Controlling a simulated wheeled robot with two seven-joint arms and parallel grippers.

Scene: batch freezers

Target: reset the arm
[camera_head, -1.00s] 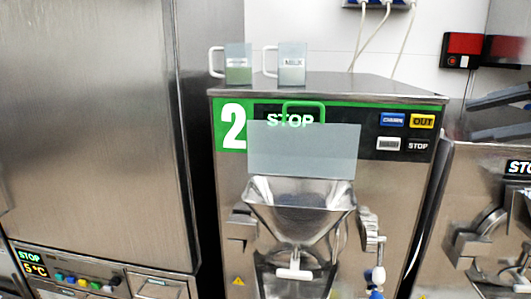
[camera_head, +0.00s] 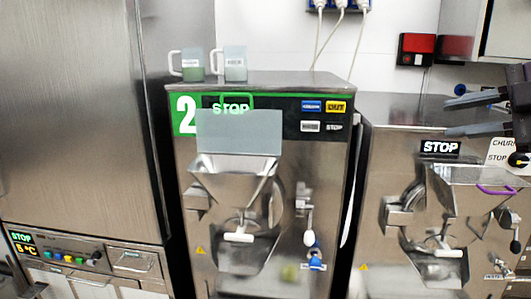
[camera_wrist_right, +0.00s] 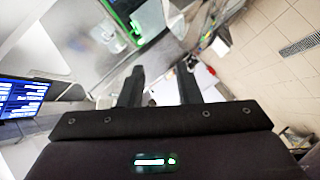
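My right gripper (camera_head: 450,117) reaches in from the right edge in the head view, in front of the right-hand machine's top. Its two dark fingers are apart with nothing between them. In the right wrist view, the same gripper (camera_wrist_right: 160,82) shows two spread black fingers and an empty gap. My left gripper is not in view.
Batch freezer 2 (camera_head: 180,145) stands in the middle, with two cups (camera_head: 193,66) (camera_head: 236,66) on top. Another machine (camera_head: 385,150) stands at right, near my right gripper. A steel cabinet (camera_head: 70,120) fills the left. The wrist view shows tiled floor (camera_wrist_right: 270,45).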

